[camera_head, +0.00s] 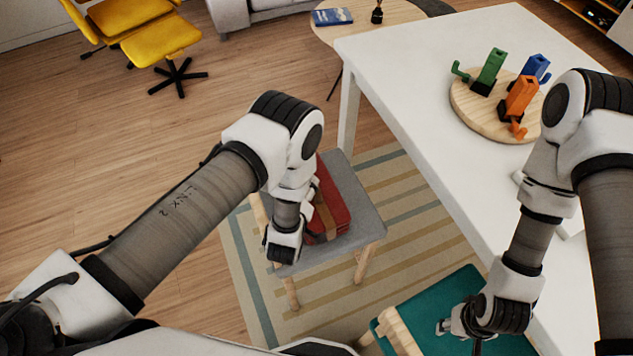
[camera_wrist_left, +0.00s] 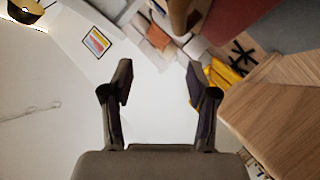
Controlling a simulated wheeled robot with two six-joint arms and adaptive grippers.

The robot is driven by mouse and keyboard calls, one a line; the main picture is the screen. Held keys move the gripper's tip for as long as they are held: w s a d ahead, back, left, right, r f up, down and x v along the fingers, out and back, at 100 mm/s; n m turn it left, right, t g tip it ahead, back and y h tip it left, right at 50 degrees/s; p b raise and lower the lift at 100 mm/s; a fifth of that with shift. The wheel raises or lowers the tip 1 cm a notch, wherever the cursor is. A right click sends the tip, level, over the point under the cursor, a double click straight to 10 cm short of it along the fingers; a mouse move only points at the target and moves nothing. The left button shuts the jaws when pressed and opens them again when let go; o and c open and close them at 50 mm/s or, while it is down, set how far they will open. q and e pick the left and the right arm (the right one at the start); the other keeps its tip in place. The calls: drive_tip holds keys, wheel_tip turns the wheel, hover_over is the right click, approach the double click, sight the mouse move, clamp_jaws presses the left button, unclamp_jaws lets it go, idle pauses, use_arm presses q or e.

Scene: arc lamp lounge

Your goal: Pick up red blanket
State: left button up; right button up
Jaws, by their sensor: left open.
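The red blanket (camera_head: 336,204) lies folded, with a tan band across it, on the grey seat of a stool (camera_head: 355,192). My left arm hides part of it. The left wrist (camera_head: 284,242) is at the stool's near left edge, beside the blanket; its fingers are hard to make out there. In the left wrist view my left gripper (camera_wrist_left: 157,82) is open with nothing between its fingers. A red surface (camera_wrist_left: 232,15), seemingly the blanket, shows at the top right there, outside the fingers. My right gripper (camera_head: 447,326) is low over a teal seat, its jaws too small to judge.
A white table (camera_head: 420,75) fills the right, bearing a round wooden board (camera_head: 464,112) with green, blue and orange items. A teal-seated chair (camera_head: 425,310) stands at the front. A striped rug (camera_head: 265,285) lies below. Open wooden floor is at left, with a yellow chair (camera_head: 165,40) behind.

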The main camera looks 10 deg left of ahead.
use_arm(q)
wheel_tip(320, 180, down, 3)
drive_tip(key=shift+w+r+b, duration=0.15)
drive_tip(key=shift+b, duration=0.85)
drive_tip(key=shift+s+f+b, duration=0.25)
drive_tip(key=shift+f+b, duration=0.3)
drive_tip(key=shift+b, duration=0.25)
drive_tip(key=shift+w+f, duration=0.15)
drive_tip(key=shift+w, duration=0.1)
drive_tip(key=x, duration=0.2)
drive_tip(key=shift+w, duration=0.3)
drive_tip(key=p+x, duration=0.2)
drive_tip(key=x, duration=0.2)
drive_tip(key=shift+w, duration=0.2)
drive_tip(key=shift+w+f, duration=0.3)
drive_tip(key=shift+w, duration=0.1)
drive_tip(key=shift+d+r, duration=0.1)
drive_tip(key=shift+r, duration=0.05)
clamp_jaws()
